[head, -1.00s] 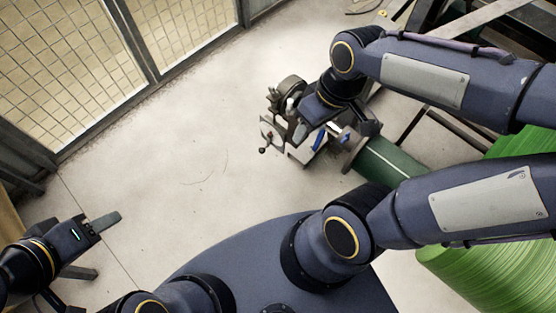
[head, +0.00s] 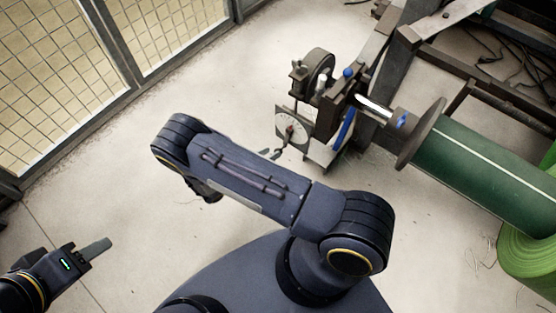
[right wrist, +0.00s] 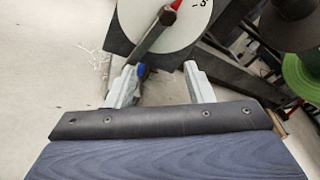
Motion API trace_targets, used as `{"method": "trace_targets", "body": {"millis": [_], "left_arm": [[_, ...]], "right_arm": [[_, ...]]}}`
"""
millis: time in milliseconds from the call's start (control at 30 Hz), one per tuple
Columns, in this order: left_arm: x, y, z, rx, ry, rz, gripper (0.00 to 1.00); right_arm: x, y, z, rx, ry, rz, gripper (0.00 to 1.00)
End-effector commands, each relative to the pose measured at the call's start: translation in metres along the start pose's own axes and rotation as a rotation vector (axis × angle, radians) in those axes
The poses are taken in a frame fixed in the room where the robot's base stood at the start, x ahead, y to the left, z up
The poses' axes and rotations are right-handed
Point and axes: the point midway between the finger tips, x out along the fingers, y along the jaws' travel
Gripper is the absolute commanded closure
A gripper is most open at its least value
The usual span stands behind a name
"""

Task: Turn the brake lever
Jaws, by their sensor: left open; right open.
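The brake lever (right wrist: 154,35) is a dark bar across a white dial (right wrist: 190,22) in the right wrist view, with red at its upper end. In the head view the dial (head: 293,130) sits on the front of the brake stand, with the lever small in front of it. In the head view my right arm hides most of that gripper. My left gripper (head: 98,247) is open and empty at the lower left, far from the lever.
The brake stand (head: 325,100) has a dark wheel and blue parts. A green roll (head: 485,170) on a shaft with a flange (head: 421,134) lies to its right. A mesh fence (head: 60,75) stands at left. The floor between is clear.

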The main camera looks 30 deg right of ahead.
Motion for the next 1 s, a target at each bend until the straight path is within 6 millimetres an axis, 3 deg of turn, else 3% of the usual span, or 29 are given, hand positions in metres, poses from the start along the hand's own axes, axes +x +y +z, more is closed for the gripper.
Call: {"method": "trace_targets", "body": {"millis": [33, 100, 267, 367, 700, 1000], "left_arm": [[0.014, -0.006, 0.007, 0.0, 0.0, 0.0, 0.55], [0.019, -0.009, 0.01, 0.0, 0.0, 0.0, 0.55], [0.025, -0.011, 0.012, 0.0, 0.0, 0.0, 0.55], [0.026, -0.012, 0.013, 0.0, 0.0, 0.0, 0.55], [0.034, -0.016, 0.017, 0.0, 0.001, 0.0, 0.55], [0.036, -0.017, 0.018, 0.0, 0.0, 0.0, 0.55]], "right_arm": [[0.001, 0.018, -0.024, -0.056, -0.076, 0.023, 0.52], [-0.001, 0.031, -0.039, -0.116, -0.155, 0.049, 0.52], [-0.002, 0.045, -0.054, -0.186, -0.254, 0.08, 0.52], [0.005, 0.047, -0.055, -0.196, -0.267, 0.083, 0.52], [0.056, 0.052, -0.043, -0.196, -0.262, 0.081, 0.52], [0.073, 0.053, -0.037, -0.196, -0.262, 0.084, 0.52]]}}
